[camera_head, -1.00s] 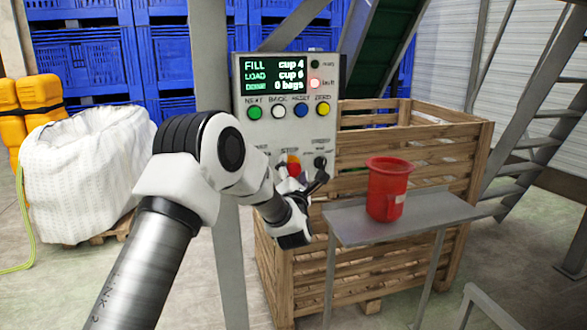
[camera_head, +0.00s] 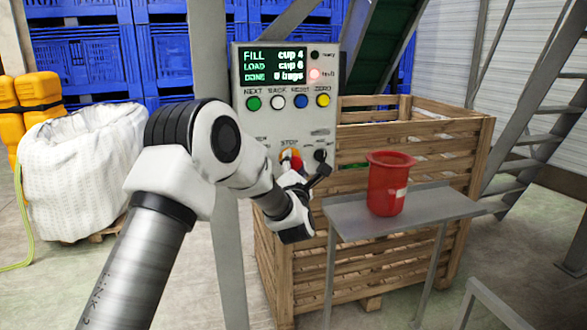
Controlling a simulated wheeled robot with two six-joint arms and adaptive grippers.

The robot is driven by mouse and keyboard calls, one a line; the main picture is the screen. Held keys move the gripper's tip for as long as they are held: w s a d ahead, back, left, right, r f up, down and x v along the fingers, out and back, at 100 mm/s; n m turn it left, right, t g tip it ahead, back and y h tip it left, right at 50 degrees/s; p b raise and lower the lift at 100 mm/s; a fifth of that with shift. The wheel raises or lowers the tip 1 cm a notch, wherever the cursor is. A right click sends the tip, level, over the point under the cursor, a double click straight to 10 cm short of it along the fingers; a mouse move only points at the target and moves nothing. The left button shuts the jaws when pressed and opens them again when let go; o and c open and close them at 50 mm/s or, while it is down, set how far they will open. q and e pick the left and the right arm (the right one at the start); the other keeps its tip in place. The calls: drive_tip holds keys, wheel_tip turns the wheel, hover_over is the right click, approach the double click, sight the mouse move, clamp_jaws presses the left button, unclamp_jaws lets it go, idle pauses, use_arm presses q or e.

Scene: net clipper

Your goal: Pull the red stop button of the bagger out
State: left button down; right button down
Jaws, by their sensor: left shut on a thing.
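The red stop button (camera_head: 297,163) sits on an orange-yellow surround under the word STOP, low on the grey control box (camera_head: 314,121). My left gripper (camera_head: 298,168) is at the button, its dark fingers shut on it. The fingers and wrist hide part of the button, so how far it stands out from the panel cannot be told. My right gripper is not in view.
Above are green, white, blue and yellow buttons (camera_head: 288,102), a lit display (camera_head: 274,66) and a glowing fault lamp (camera_head: 315,74). A black knob (camera_head: 320,155) sits close right of the stop button. A red cup (camera_head: 388,185) stands on a grey shelf (camera_head: 350,222) before a wooden crate (camera_head: 440,150).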

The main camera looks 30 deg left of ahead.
use_arm(q)
drive_tip(key=c, duration=0.8)
unclamp_jaws()
drive_tip(key=shift+d+f, duration=0.1)
drive_tip(key=shift+f, duration=0.05)
drive_tip(key=shift+o, duration=1)
drive_tip(key=shift+d, duration=0.1)
drive_tip(key=shift+s, duration=0.1)
drive_tip(key=v, duration=1.2)
